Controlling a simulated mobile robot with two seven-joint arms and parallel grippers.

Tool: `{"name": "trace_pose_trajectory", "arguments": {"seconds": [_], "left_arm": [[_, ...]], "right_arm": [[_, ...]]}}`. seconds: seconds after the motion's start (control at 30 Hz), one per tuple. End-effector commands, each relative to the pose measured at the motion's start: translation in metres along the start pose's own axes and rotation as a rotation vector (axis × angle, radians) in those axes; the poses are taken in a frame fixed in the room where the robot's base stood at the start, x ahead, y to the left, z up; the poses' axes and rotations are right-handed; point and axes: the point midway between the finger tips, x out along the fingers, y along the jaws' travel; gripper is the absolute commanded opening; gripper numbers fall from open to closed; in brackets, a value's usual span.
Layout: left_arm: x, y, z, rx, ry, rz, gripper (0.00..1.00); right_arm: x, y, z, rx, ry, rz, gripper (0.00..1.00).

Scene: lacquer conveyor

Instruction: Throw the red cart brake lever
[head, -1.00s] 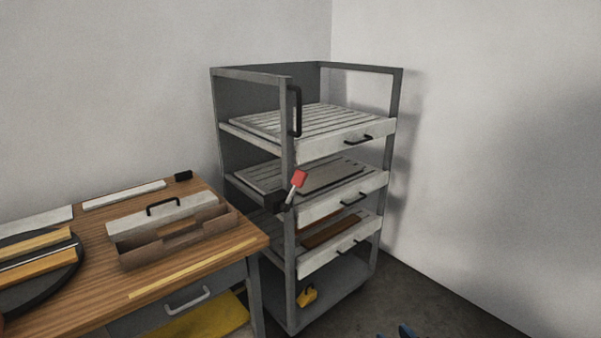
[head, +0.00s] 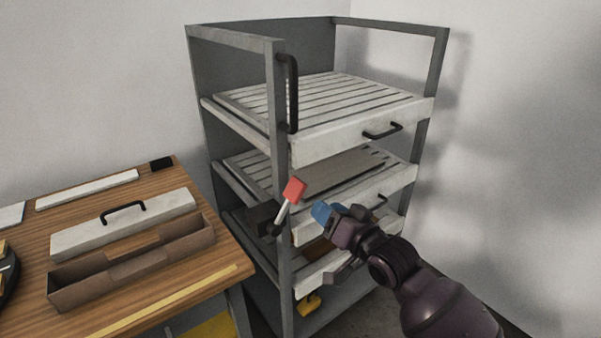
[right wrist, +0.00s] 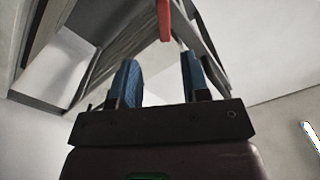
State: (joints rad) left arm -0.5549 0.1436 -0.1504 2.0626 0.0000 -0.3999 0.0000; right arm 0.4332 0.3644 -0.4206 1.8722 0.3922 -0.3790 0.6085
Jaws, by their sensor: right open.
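The red brake lever (head: 293,190) has a red grip on a light metal rod, pivoted at a dark block (head: 263,217) on the front left post of the grey cart (head: 279,110). The rod leans up and to the right. My right gripper (head: 324,212) has blue fingertips and is just right of the lever and a little lower in the head view, apart from it. In the right wrist view the gripper (right wrist: 160,80) is open and empty, with the red grip (right wrist: 164,20) beyond the fingertips near the top edge. My left gripper is not in view.
The cart has slatted trays (head: 345,105) with black handles, and a tall black handle (head: 292,92) above the lever. A wooden table (head: 150,270) at left holds an open toolbox (head: 135,262). A yellow object (head: 308,304) sits low in the cart. Walls stand behind.

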Motion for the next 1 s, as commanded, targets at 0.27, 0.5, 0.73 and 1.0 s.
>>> {"name": "trace_pose_trajectory", "arguments": {"seconds": [0.27,0.5,0.73,1.0], "left_arm": [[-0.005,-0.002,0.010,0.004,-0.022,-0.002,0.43],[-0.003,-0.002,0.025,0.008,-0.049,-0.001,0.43],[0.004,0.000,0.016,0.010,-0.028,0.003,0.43],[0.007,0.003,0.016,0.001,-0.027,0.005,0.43]], "right_arm": [[0.008,0.000,0.000,0.093,0.000,-0.002,0.43],[0.043,0.000,0.002,0.090,-0.001,-0.002,0.43],[0.080,0.001,0.002,0.090,-0.002,-0.001,0.43],[0.104,0.001,0.001,0.089,-0.002,0.000,0.43]]}}
